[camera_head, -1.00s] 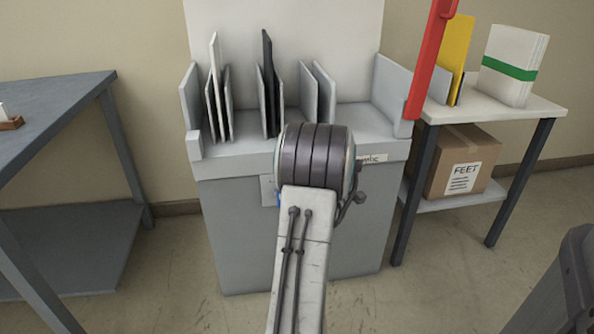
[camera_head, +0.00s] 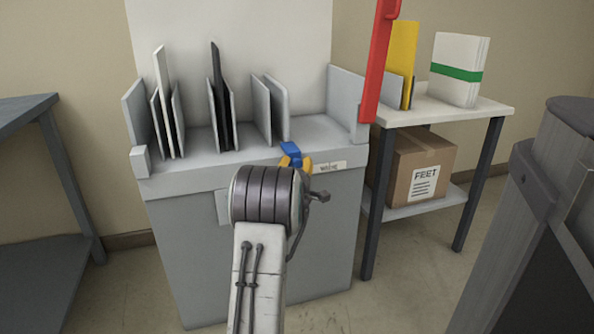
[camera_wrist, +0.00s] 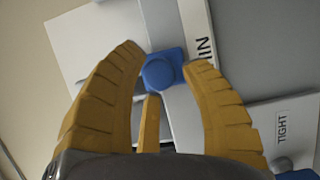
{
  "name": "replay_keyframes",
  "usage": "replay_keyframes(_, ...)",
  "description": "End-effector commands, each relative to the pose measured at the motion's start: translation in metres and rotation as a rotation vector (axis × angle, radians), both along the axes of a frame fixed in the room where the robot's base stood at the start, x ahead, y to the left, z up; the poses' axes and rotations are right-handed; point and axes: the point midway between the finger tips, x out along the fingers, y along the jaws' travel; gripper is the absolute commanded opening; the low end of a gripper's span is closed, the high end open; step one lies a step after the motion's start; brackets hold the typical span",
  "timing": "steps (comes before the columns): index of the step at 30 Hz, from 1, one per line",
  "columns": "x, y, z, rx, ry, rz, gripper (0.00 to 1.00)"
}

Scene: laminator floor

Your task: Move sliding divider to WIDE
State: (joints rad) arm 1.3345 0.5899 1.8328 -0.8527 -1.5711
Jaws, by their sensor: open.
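My gripper (camera_head: 296,163) has yellow-orange fingers, mostly hidden behind my wrist in the head view. In the wrist view my gripper (camera_wrist: 166,58) is open, its fingers spread either side of a blue knob (camera_wrist: 163,73) on a square blue base. I cannot tell whether they touch it. A blue piece (camera_head: 290,149) also shows by the fingers in the head view, over the front edge of the grey cabinet (camera_head: 175,230). Grey upright plates (camera_head: 262,108) stand on the cabinet top; which one is the sliding divider is unclear. A white label (camera_head: 331,167) is on the cabinet's front edge.
A "TIGHT" label (camera_wrist: 282,127) and another blue part (camera_wrist: 297,174) show in the wrist view. A red bar (camera_head: 378,70) rises at the cabinet's right. A side table (camera_head: 485,108) holds paper; a box (camera_head: 420,170) sits below. A grey bench (camera_head: 25,108) stands left.

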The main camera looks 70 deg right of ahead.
Motion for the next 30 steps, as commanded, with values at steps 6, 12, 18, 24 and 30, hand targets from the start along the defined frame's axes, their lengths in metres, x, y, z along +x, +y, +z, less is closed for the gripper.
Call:
replay_keyframes(6, 0.003, -0.011, 0.0, 0.0, 0.0, 0.0, 0.41)
replay_keyframes(12, 0.004, -0.014, 0.001, 0.001, 0.0, 0.0, 0.41)
replay_keyframes(18, 0.004, -0.014, 0.0, 0.001, 0.0, 0.0, 0.41)
replay_keyframes(24, 0.004, -0.014, 0.0, 0.001, 0.0, 0.0, 0.29)
replay_keyframes(30, 0.004, -0.014, 0.001, 0.001, 0.0, 0.0, 0.11)
